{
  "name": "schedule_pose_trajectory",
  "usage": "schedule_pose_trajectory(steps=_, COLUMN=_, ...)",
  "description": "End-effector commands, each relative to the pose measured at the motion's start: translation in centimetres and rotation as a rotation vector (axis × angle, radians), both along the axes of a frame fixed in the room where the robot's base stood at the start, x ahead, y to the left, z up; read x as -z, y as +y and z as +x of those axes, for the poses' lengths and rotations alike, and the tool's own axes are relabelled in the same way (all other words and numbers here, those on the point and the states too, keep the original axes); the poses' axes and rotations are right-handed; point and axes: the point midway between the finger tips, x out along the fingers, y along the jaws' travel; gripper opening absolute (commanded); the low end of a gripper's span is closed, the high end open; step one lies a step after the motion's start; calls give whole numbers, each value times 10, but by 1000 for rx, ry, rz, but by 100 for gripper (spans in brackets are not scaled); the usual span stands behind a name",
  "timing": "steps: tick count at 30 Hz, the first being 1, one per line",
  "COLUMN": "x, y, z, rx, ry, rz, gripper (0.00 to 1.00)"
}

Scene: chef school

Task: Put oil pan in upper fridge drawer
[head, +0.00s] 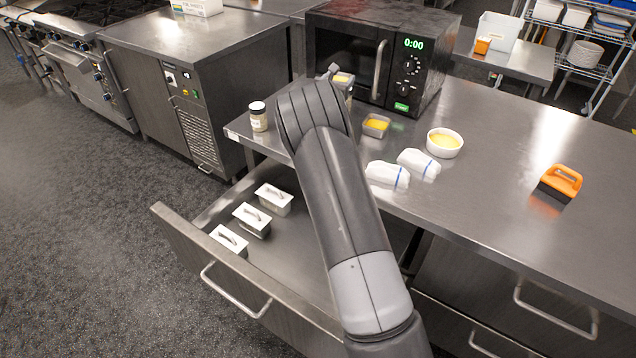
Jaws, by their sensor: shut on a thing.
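A small metal oil pan (343,79) with yellow contents shows just behind the end of my arm, by the microwave's left front. My gripper (331,71) is mostly hidden behind my arm; a small grey part of it shows at this pan, and it is shut on it. A second small metal pan (376,125) with yellow contents stands on the counter in front of the microwave. The upper fridge drawer (285,262) is pulled open below the counter, left of my arm. Several lidded containers, three in view, stand along its left part; my arm hides its right part.
The microwave (412,58) stands at the back of the counter (490,150). A jar (258,117) is near the counter's left edge. The drawer's middle floor is bare.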

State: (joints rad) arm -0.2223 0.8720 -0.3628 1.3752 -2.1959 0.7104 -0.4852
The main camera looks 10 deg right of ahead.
Motion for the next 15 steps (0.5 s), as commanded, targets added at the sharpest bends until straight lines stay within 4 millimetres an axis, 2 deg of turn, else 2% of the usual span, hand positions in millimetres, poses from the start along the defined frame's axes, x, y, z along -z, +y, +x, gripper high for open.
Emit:
schedule_pose_trajectory(steps=6, x=-4, y=13, z=-53, rx=103, ry=-1, rz=3, gripper=30)
schedule_pose_trajectory(steps=13, x=-1, y=18, z=-116, rx=225, ry=1, rz=0, gripper=30)
schedule_pose_trajectory(steps=15, x=3, y=28, z=-129, rx=234, ry=1, rz=0, gripper=30)
